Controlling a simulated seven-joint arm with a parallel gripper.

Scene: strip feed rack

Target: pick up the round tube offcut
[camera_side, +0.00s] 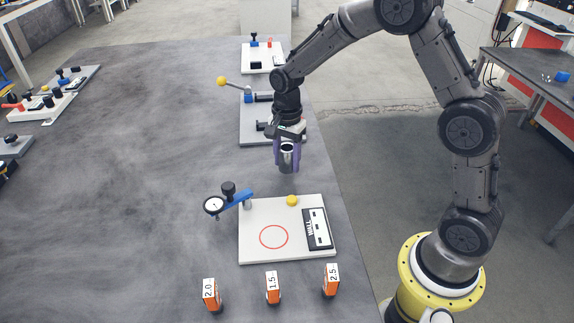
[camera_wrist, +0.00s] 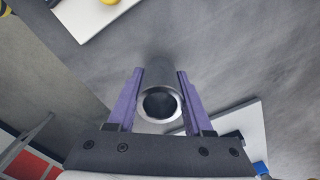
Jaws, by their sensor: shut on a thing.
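The round tube offcut is a short grey metal tube (camera_side: 287,151) held upright in my gripper (camera_side: 287,158) above the dark table, behind the white gauge plate in the side view. In the wrist view the tube's open round end (camera_wrist: 159,103) faces the camera, between the two purple fingers of my gripper (camera_wrist: 160,90). The fingers press on it from both sides.
A white plate (camera_side: 265,250) with a red circle, a yellow knob (camera_side: 292,201) and a dial gauge (camera_side: 213,205) stands in front. Orange blocks (camera_side: 273,288) marked 2.0, 1.5 and 2.5 line the near side. A grey fixture (camera_side: 250,130) stands behind. The table's left middle is clear.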

